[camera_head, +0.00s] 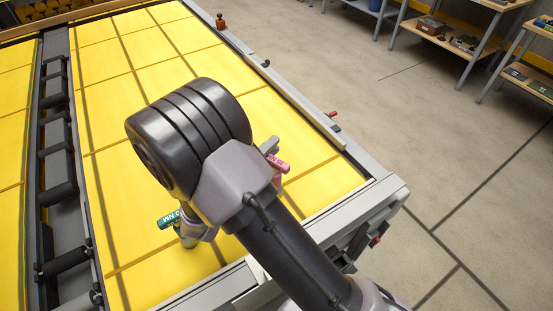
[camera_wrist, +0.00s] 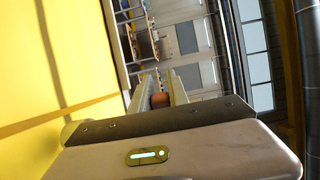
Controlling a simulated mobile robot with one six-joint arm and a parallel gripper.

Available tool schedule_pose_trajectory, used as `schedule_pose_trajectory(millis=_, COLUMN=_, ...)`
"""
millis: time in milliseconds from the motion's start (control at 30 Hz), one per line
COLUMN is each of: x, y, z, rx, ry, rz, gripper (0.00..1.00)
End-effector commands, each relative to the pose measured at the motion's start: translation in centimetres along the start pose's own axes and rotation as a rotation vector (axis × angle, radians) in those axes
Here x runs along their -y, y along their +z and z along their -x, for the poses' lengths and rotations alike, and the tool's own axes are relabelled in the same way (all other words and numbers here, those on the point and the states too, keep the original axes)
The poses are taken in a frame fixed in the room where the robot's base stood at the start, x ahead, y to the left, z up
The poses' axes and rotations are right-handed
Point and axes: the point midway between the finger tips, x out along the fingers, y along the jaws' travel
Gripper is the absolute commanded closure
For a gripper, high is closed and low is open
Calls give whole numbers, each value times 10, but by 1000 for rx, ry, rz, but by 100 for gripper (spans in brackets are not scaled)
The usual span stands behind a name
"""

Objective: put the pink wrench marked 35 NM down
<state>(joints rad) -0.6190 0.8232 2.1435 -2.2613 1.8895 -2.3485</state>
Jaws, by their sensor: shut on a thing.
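The pink wrench (camera_head: 279,165) shows in the head view as a short pink handle with dark marking, just right of my wrist. Most of it is hidden behind my arm. My gripper (camera_wrist: 160,92) is shut on it. In the wrist view, the rounded reddish end of a thing (camera_wrist: 160,100) shows between the two pale fingers. In the head view, only a pale grey part of my gripper shows beside the pink handle. I cannot tell whether the wrench touches the yellow surface.
A teal wrench (camera_head: 169,219) marked NM lies left of my arm, partly hidden. The yellow table (camera_head: 150,85) has clear room behind my arm. A grey rail (camera_head: 300,105) edges it on the right, and dark rollers (camera_head: 59,193) run along the left. Shelves (camera_head: 455,40) stand far off.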

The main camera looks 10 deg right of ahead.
Motion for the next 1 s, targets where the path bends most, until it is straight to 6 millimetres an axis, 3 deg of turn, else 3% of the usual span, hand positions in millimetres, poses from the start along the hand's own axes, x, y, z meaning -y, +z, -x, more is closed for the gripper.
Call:
schedule_pose_trajectory(millis=33, x=-3, y=-1, z=-11, rx=-4, ry=0, rz=-1, gripper=100)
schedule_pose_trajectory(millis=167, x=-4, y=0, z=-26, rx=0, ry=0, rz=0, gripper=100)
schedule_pose_trajectory(millis=400, x=-40, y=0, z=-27, rx=2, ry=0, rz=2, gripper=100)
schedule_pose_trajectory(millis=733, x=-41, y=0, z=-27, rx=2, ry=0, rz=1, gripper=100)
schedule_pose_trajectory(millis=767, x=-41, y=0, z=-27, rx=2, ry=0, rz=0, gripper=73)
schedule_pose_trajectory(millis=833, x=-40, y=0, z=-27, rx=2, ry=0, rz=0, gripper=60)
schedule_pose_trajectory(millis=1000, x=-40, y=0, z=-27, rx=1, ry=0, rz=0, gripper=57)
